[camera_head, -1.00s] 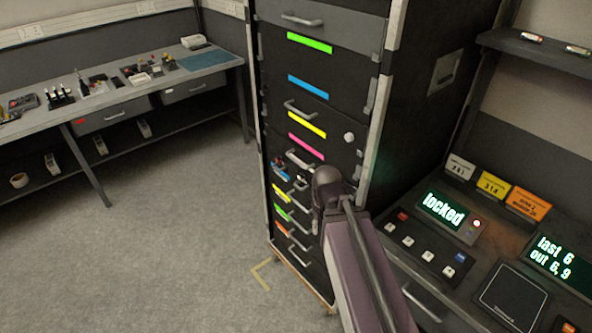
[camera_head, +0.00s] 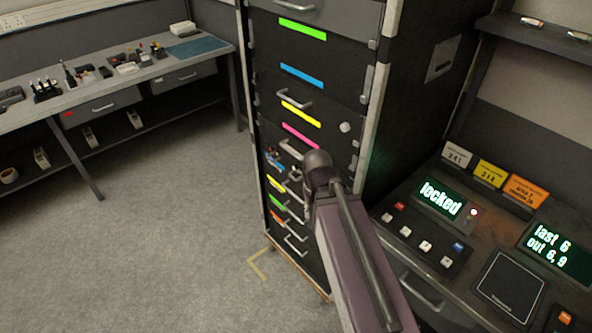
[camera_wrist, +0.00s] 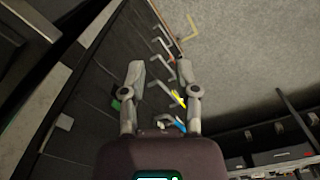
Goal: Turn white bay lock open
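A small white round knob (camera_head: 345,127), perhaps the white bay lock, sits on the dark cabinet (camera_head: 340,88) right of the yellow-labelled drawer. Its turn position is too small to read. In the head view my arm stands in front of the lower drawers and hides part of them; my gripper cannot be made out there. In the wrist view my gripper (camera_wrist: 161,76) has its two fingers well apart with nothing held between them. The drawer front with handles runs behind and beside the fingers, and the floor shows beyond. I cannot identify the white knob in the wrist view.
Right of the cabinet, a console (camera_head: 400,277) carries a display (camera_head: 440,198) reading "locked", several buttons, and another display (camera_head: 557,250) reading "last 6 out 6, 9". A workbench (camera_head: 100,95) with tools stands at left. The floor (camera_head: 180,220) between is clear.

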